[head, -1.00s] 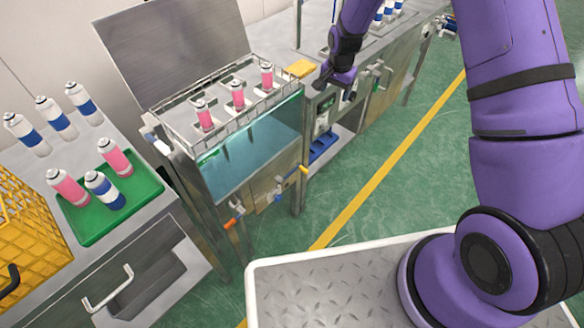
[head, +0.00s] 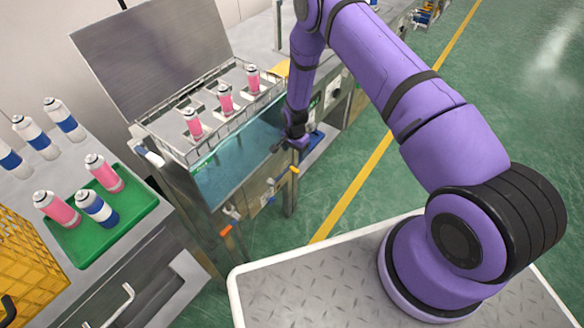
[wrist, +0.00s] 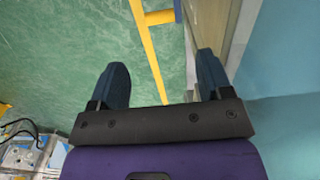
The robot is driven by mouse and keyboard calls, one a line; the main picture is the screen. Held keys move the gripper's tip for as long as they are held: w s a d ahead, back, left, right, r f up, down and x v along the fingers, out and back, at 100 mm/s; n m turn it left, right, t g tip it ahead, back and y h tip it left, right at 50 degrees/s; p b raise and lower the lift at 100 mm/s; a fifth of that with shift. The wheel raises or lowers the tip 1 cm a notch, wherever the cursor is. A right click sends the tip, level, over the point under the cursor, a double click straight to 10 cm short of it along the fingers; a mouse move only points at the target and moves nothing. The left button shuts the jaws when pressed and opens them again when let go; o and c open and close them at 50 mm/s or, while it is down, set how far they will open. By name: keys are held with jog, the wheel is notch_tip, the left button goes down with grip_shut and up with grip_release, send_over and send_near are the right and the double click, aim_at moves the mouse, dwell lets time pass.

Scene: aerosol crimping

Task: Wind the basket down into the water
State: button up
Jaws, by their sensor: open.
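The wire basket (head: 236,119) sits at the top of the tank and holds three upright pink cans (head: 226,97). Light blue water (head: 225,180) shows through the tank's clear front, below the basket. The water also fills the right of the wrist view (wrist: 285,135). My gripper (head: 281,146) is at the tank's front right upper corner, apart from the basket. In the wrist view its two dark fingers are spread with nothing between them (wrist: 162,78). I cannot tell which part winds the basket; a white handle (head: 150,156) sits at the tank's left end.
Orange (head: 226,230) and yellow (head: 294,170) handles stick out from the tank's lower front. A raised metal lid (head: 150,55) stands behind. A green tray (head: 140,212) with cans and a yellow crate (head: 25,240) are at left. Green floor is clear at right.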

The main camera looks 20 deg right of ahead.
aim_at(295, 169)
notch_tip(295, 169, down, 11)
jog(key=shift+r, duration=0.1)
dwell(0.4)
jog(key=shift+s, duration=0.1)
jog(key=c, duration=1.1)
